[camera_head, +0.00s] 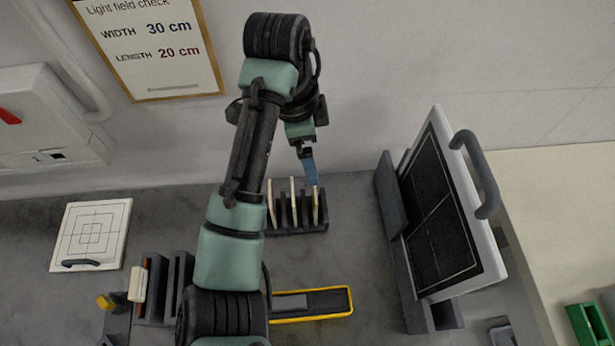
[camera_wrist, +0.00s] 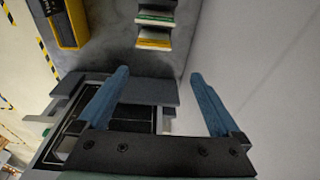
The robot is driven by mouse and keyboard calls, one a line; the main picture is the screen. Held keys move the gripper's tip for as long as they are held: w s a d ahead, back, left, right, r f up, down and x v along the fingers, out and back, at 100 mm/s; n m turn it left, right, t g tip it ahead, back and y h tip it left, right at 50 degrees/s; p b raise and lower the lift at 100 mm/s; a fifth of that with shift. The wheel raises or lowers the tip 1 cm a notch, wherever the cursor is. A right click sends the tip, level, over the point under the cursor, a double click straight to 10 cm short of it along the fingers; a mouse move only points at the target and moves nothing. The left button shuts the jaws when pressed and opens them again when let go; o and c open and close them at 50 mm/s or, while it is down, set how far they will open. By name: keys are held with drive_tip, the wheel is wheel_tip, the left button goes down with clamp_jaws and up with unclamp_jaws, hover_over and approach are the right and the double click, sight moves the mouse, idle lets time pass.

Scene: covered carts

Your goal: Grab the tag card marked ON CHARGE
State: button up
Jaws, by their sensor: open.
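Several upright cream tag cards (camera_head: 293,200) stand in a dark slotted rack (camera_head: 300,231) at the back of the bench in the head view. In the wrist view, a card with a green edge (camera_wrist: 156,17) and one with a yellow edge (camera_wrist: 153,43) show at the top. No lettering on the cards is readable, so I cannot tell which is marked ON CHARGE. My gripper (camera_wrist: 160,75) is open and empty, its blue fingers apart. In the head view it is at the rack's right end, overlapping the top of the rightmost card; contact cannot be told.
A large handled panel (camera_head: 450,215) stands in a dark holder to the right. A yellow-edged tray (camera_head: 335,302) lies in front of the rack. A white grid plate (camera_head: 97,222) and another slotted holder (camera_head: 179,280) are left. The wall is close behind.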

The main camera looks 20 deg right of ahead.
drive_tip(key=b, duration=0.3)
hover_over(315, 189)
wheel_tip(315, 189, down, 7)
drive_tip(key=shift+f, duration=0.1)
drive_tip(key=shift+f+p, duration=0.6)
drive_tip(key=shift+f, duration=2.25)
drive_tip(key=c, duration=1.5)
